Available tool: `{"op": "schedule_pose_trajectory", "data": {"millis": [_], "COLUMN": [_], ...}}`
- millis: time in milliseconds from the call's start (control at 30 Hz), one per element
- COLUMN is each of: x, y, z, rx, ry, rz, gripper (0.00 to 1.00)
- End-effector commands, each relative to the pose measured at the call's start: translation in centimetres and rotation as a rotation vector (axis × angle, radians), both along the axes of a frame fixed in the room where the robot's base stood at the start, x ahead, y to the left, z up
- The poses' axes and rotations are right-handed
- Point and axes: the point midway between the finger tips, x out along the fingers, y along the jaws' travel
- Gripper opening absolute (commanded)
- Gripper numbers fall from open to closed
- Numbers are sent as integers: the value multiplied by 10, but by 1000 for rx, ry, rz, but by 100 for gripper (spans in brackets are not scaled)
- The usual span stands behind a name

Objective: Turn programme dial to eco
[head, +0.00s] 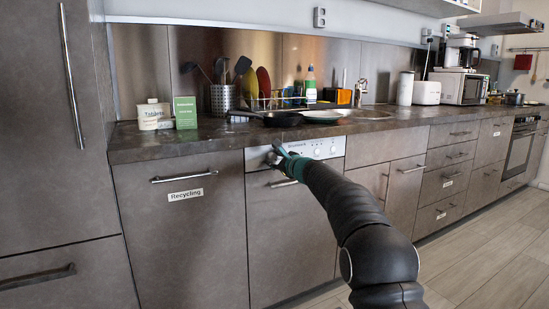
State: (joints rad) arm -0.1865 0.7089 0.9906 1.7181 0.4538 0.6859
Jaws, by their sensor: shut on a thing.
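The dishwasher's control panel (322,149) is a pale strip under the worktop, with small round knobs or buttons on its right part. My gripper (275,154) is at the left part of this panel, shut on the programme dial, which it and my arm mostly hide. The dial's pointer and the eco mark cannot be made out. The dishwasher door (288,235) below the panel is closed, and its handle is partly behind my arm.
The worktop (215,141) runs just above my gripper, with a pan (282,119) near its edge. The recycling door (190,240) is closed to the left. Drawers (445,183) and an oven (519,153) stand to the right. The floor (480,265) at right is clear.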

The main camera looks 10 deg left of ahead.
Motion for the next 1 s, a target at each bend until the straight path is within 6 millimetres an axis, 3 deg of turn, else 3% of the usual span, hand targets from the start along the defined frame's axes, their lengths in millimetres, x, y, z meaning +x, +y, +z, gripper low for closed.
{"op": "schedule_pose_trajectory", "data": {"millis": [600, 1000], "x": [1, 1], "y": [0, 0], "z": [1, 0], "rx": [474, 682], "ry": [322, 461], "rz": [1, 2], "gripper": [3, 3]}}
